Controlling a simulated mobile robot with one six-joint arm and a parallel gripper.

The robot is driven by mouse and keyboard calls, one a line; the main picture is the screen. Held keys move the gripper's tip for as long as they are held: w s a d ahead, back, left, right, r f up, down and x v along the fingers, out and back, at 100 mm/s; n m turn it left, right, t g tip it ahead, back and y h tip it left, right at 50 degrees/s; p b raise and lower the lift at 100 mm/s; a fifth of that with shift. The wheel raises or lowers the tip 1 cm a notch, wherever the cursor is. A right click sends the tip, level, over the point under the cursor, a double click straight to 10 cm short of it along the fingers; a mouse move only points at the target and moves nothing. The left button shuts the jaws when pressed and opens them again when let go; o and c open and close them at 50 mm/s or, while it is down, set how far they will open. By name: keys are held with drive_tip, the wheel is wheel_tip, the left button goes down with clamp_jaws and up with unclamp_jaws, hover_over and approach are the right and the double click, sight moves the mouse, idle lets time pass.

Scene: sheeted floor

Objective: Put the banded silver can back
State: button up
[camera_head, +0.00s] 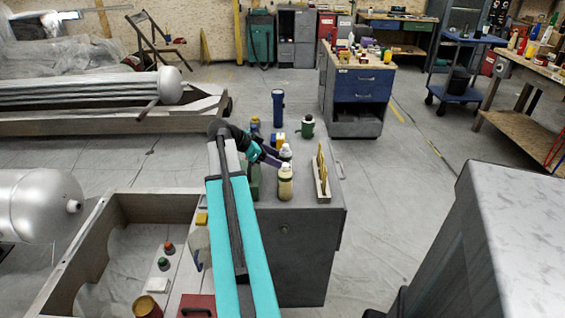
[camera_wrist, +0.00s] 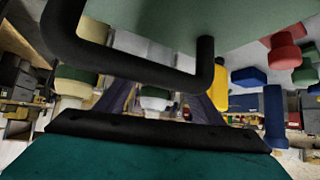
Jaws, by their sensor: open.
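I cannot pick out the banded silver can for certain. In the head view a pale bottle-like item with a white top (camera_head: 285,152) stands on the grey cabinet (camera_head: 318,218), close to my gripper (camera_head: 272,158). In the wrist view, where the scene appears upside down, my gripper (camera_wrist: 168,102) has its two dark fingers apart. A white-and-green item (camera_wrist: 155,98) shows between them in the picture; its distance is unclear. A cream bottle with a white cap (camera_head: 285,184) stands nearer the front of the cabinet.
A blue torch (camera_head: 278,108), a green canister (camera_head: 307,126) and a tray with gold upright pieces (camera_head: 322,178) share the cabinet top. A green object (camera_head: 255,182) is beside my arm. In the wrist view a black handle bar (camera_wrist: 135,62) crosses close up. Open floor lies right.

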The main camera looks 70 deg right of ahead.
drive_tip(key=v, duration=0.8)
drive_tip(key=shift+w+a+r, duration=0.2)
drive_tip(key=shift+w+r, duration=0.05)
idle(0.4)
